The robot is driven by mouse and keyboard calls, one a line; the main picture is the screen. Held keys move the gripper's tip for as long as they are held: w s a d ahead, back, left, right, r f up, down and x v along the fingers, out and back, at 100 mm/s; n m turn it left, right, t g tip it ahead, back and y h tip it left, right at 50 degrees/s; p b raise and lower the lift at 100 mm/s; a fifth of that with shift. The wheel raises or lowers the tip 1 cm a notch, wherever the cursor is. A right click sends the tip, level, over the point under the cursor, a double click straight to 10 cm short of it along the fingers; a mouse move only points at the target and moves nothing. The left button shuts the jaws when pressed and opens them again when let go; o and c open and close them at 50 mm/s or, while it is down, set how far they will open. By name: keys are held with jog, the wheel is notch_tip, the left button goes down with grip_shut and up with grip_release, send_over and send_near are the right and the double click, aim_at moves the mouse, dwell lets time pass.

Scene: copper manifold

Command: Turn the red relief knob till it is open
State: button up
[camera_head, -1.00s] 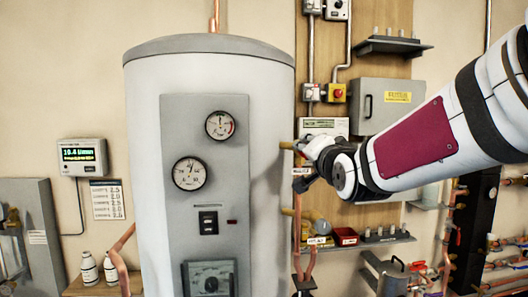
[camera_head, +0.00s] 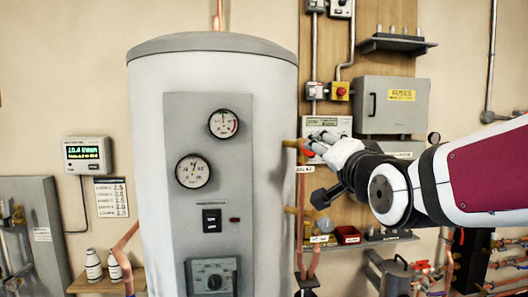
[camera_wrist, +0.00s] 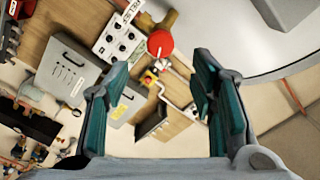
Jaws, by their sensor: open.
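The red relief knob (camera_wrist: 160,44) shows in the wrist view as a round red cap on a brass fitting, just beyond my fingertips and between their lines. My gripper (camera_wrist: 161,72) has its two teal-padded fingers spread apart, with nothing between the pads. In the head view my gripper (camera_head: 320,146) is beside the right side of the white cylinder (camera_head: 145,150), at the upper brass stub (camera_head: 291,143). There the fingers mostly cover the knob, and contact cannot be told. How far the knob is turned cannot be told.
A grey fuse box (camera_head: 391,105) and a shelf (camera_head: 398,44) are on the wooden board behind my gripper. A lower brass stub (camera_head: 291,210) and copper pipes stand below it. A wall display (camera_head: 87,154) is at left.

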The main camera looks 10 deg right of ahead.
jog(key=shift+s, duration=1.65)
